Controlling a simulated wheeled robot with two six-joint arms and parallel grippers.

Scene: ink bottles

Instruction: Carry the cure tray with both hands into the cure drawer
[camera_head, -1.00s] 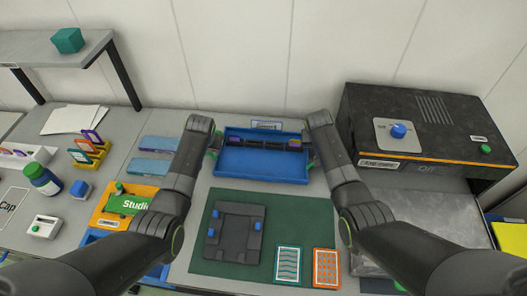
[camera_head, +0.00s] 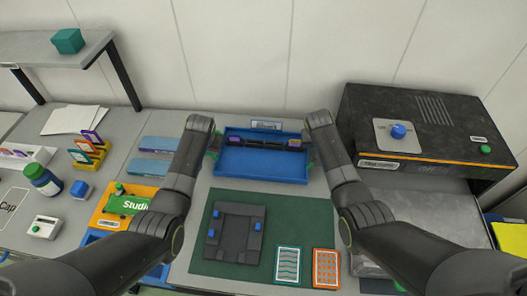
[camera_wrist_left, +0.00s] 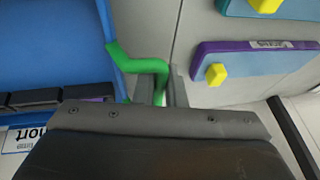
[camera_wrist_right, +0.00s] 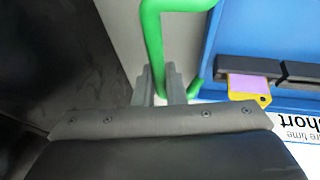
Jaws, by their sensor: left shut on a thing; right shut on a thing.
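The cure tray is a shallow blue tray (camera_head: 262,168) on the bench's back middle, with a dark bar carrying purple-ended pieces along its far part. It has a green handle at each end. My left gripper (camera_head: 214,150) is shut on the left handle, seen in the left wrist view (camera_wrist_left: 140,65). My right gripper (camera_head: 308,155) is shut on the right handle, seen in the right wrist view (camera_wrist_right: 153,40). The tray looks level; I cannot tell whether it is clear of the bench. A black machine (camera_head: 430,125) stands at right, with a grey metal surface (camera_head: 415,215) before it; I cannot tell whether this is the drawer.
A green mat (camera_head: 275,220) with a dark fixture (camera_head: 235,235) and two patterned cards lies in front of the tray. Blue flat cases (camera_head: 152,158), an orange stand (camera_head: 115,205) and a bottle (camera_head: 42,180) are at left. A label card (camera_head: 265,125) is behind the tray.

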